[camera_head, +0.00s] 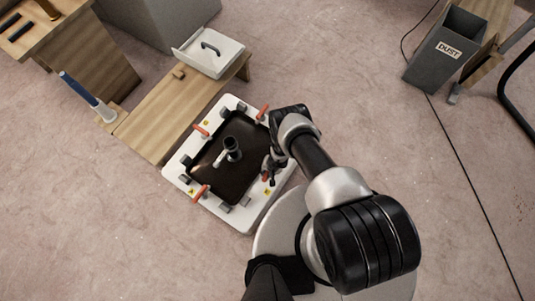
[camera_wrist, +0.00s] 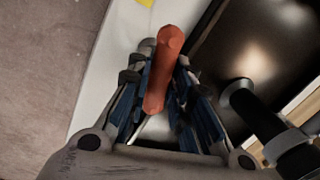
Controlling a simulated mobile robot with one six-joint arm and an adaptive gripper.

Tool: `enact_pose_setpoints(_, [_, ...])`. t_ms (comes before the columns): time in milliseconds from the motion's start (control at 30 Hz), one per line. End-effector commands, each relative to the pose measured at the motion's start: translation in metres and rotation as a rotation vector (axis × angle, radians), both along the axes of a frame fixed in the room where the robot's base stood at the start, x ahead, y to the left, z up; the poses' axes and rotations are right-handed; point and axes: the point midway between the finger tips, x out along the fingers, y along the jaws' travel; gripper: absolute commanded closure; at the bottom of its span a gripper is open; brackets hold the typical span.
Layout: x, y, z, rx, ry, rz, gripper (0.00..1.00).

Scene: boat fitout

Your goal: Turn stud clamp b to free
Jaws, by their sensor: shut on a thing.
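A white frame (camera_head: 178,167) with a dark recessed panel (camera_head: 233,181) stands low on the floor. Orange clamp levers sit around its rim: one at the upper left (camera_head: 201,131), one at the top (camera_head: 263,112), one at the lower left (camera_head: 200,192). My gripper (camera_head: 270,166) is at the frame's right side, over another orange lever (camera_head: 265,179). In the wrist view my gripper (camera_wrist: 161,62) has its blue-padded fingers shut on this orange lever (camera_wrist: 166,48), which stands between them. The lever's base is hidden, and no clamp letter is readable.
A dark upright fitting (camera_head: 232,146) stands mid-panel and shows at the right of the wrist view (camera_wrist: 262,115). A grey dust bin (camera_head: 445,55) is at upper right. Right-hand floor is mostly clear.

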Motion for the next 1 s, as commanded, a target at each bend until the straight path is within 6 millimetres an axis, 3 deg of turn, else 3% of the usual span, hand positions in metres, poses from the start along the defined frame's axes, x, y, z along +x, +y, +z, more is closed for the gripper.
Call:
enact_pose_setpoints(400, [-0.0020,-0.0025,-0.0004,-0.008,0.005,-0.254,1.00])
enact_pose_setpoints(1000, [-0.0033,-0.0027,-0.0008,-0.007,0.007,-0.314,1.00])
